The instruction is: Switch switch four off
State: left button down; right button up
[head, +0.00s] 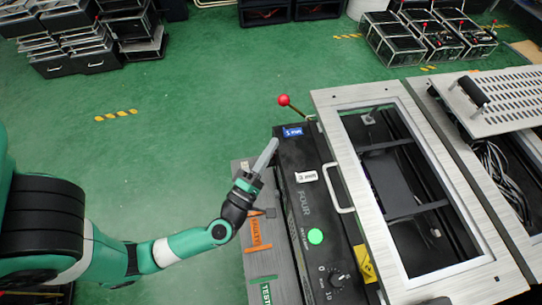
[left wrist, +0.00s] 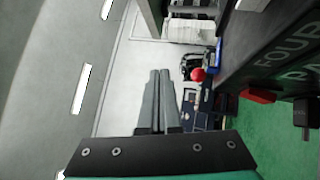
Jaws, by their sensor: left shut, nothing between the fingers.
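The black panel marked FOUR (head: 305,203) carries a lever with a red ball (head: 284,100) at its far end. The lever's base is hard to make out there. My right gripper is not in view.
A lit green button (head: 315,236) and a black dial (head: 336,281) sit on the panel's near part. A metal handle (head: 338,188) and a framed opening (head: 480,262) lie to the right.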

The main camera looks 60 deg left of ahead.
pick_arm(q)
jog(key=s+f+m+g+h+p, duration=0.2)
jog(key=s+f+m+g+h, duration=0.1)
jog(key=s+f, duration=0.8)
jog(key=shift+s+a, duration=0.2)
jog(key=shift+s, duration=0.85)
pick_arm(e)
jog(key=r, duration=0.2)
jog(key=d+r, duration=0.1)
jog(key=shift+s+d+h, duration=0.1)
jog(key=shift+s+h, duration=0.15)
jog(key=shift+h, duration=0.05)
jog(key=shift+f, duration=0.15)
pick_arm(q)
jog(key=w+d+x, duration=0.1)
jog(key=d+x, duration=0.1)
jog(key=x, duration=1.1)
jog(key=shift+w+d+f, duration=0.2)
jog(key=shift+f, duration=0.2)
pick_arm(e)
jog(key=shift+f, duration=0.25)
